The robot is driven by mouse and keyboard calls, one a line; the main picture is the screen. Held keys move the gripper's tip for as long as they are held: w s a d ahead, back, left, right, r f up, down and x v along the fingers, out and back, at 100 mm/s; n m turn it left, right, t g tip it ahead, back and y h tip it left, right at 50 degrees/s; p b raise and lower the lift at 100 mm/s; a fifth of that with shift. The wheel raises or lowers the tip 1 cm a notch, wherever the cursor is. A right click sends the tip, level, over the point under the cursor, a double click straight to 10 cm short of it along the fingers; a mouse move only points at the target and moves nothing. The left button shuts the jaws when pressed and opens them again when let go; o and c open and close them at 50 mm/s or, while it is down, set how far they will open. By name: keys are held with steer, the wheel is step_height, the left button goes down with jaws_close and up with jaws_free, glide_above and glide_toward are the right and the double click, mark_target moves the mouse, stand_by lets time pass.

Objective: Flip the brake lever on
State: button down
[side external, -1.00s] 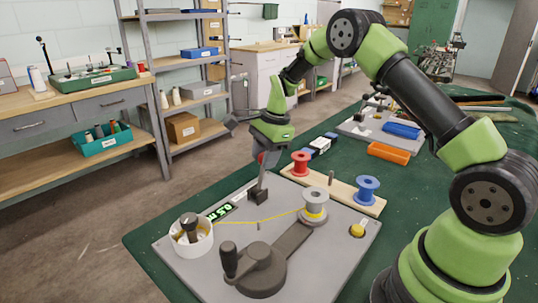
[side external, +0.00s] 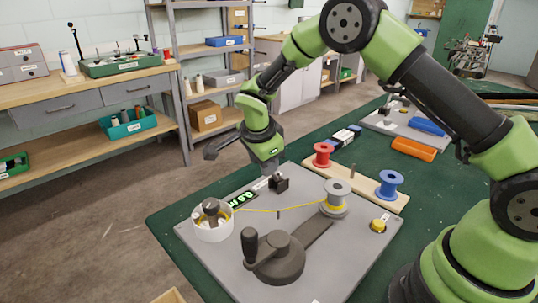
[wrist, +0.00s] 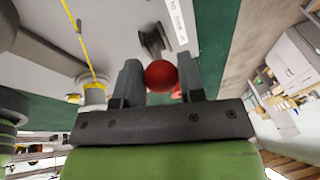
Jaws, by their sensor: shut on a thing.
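The brake lever's red ball knob (wrist: 160,76) sits between the two fingers of my gripper (wrist: 161,80) in the wrist view, and my gripper is shut on it. The lever's dark base block (side external: 279,183) stands on the grey board (side external: 335,265), near its far edge. In the side view my gripper (side external: 267,163) is low, just behind and left of that block. The lever's shaft and knob are mostly hidden there, so its exact tilt is hard to tell.
A yellow thread (side external: 283,209) runs from the grey spool (side external: 336,199) to the white round pot (side external: 212,232). A dark crank (side external: 274,258) stands in front. Red (side external: 322,154) and blue (side external: 389,184) spools stand on a wooden strip (side external: 358,178).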

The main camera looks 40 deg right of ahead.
steer(key=shift+s+a+f, duration=0.2)
steer(key=shift+a+f, duration=0.15)
stand_by(0.3)
steer(key=c, duration=0.8)
jaws_free()
steer(key=shift+o, duration=0.2)
steer(key=shift+w+r, duration=0.1)
steer(key=shift+r, duration=0.1)
steer(key=v, duration=0.9)
steer(key=shift+r, duration=0.3)
steer(key=shift+a, duration=0.1)
